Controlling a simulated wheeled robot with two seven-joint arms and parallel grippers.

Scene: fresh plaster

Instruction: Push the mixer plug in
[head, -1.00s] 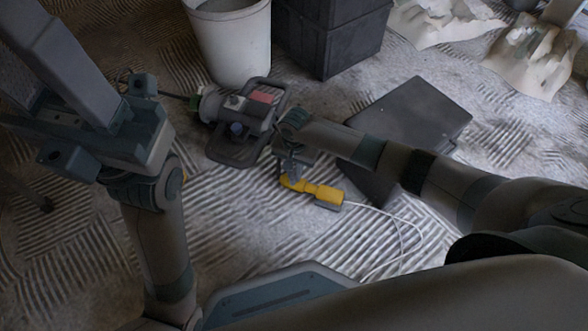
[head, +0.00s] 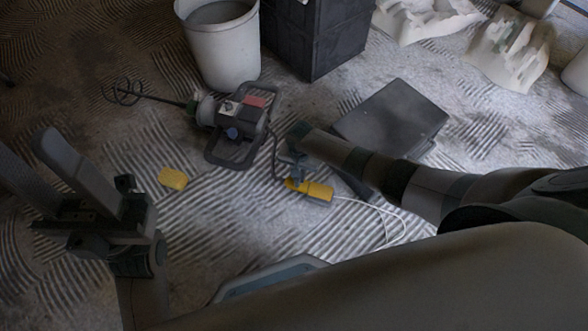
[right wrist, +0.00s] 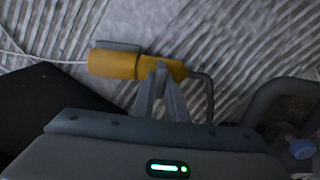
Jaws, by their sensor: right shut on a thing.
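The mixer (head: 235,115) lies on the floor, its whisk pointing left. A dark cable runs from it to a yellow plug (head: 293,184). My right gripper (head: 296,176) is shut on this plug, which also shows between the fingertips in the right wrist view (right wrist: 175,69). The plug is in line with a larger yellow socket (head: 319,191) on a white cable. In the right wrist view the socket (right wrist: 112,64) and plug touch, with no gap visible; how deep the plug sits is hidden. My left gripper (head: 55,175) is open and empty at the lower left.
A separate yellow piece (head: 172,178) lies on the floor left of the plug. A dark flat case (head: 392,118) lies right of the mixer. A white bucket (head: 222,50) and black crates (head: 318,35) stand behind. Bare floor lies around the yellow piece.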

